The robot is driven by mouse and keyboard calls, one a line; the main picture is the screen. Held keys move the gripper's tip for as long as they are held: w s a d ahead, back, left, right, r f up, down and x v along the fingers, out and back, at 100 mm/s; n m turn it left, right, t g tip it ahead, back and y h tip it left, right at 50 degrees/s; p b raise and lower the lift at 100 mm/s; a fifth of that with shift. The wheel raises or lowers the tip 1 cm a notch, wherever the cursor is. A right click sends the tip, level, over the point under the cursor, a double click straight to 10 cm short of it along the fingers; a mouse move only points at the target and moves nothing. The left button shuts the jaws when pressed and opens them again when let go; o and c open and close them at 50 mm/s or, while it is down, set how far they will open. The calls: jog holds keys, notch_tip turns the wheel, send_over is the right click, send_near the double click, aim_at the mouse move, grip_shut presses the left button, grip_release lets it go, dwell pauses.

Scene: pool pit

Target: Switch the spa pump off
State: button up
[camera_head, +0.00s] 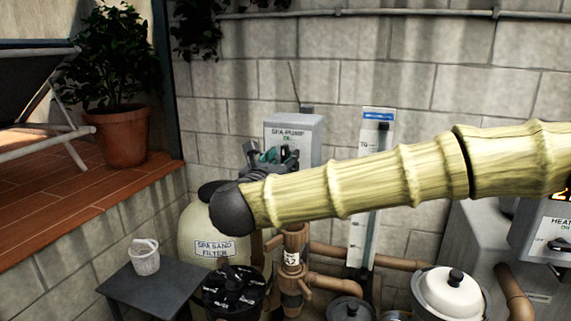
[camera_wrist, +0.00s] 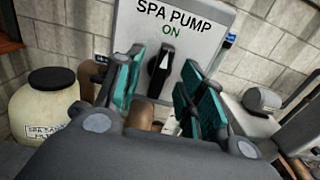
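The grey spa pump box (camera_head: 307,133) is on the block wall, behind my gripper in the head view. In the wrist view, the box (camera_wrist: 205,20) reads "SPA PUMP" with a green "ON" below. Its black switch handle (camera_wrist: 160,72) points up towards "ON". My gripper (camera_wrist: 162,60) is open, with teal finger pads on either side of the handle in the picture. I cannot tell whether the fingertips reach around it or stop short. In the head view, my gripper (camera_head: 277,156) and arm hide the switch.
The cream spa sand filter (camera_head: 195,232) stands low on the left, beside brown pipes (camera_head: 325,284). A heater box (camera_head: 545,232) is at the right. A small table (camera_head: 150,290) holds a white basket (camera_head: 145,260). A potted plant (camera_head: 122,137) stands on the raised wooden deck.

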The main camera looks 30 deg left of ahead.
aim_at(283, 161)
dwell(0.4)
jog(key=shift+s+d+f+b, duration=0.1)
jog(key=shift+s+b, duration=0.4)
jog(key=shift+s, duration=0.15)
jog(key=shift+b+v, duration=0.5)
jog(key=shift+v, duration=0.4)
jog(key=shift+s+d, duration=0.15)
jog(key=shift+s, duration=0.25)
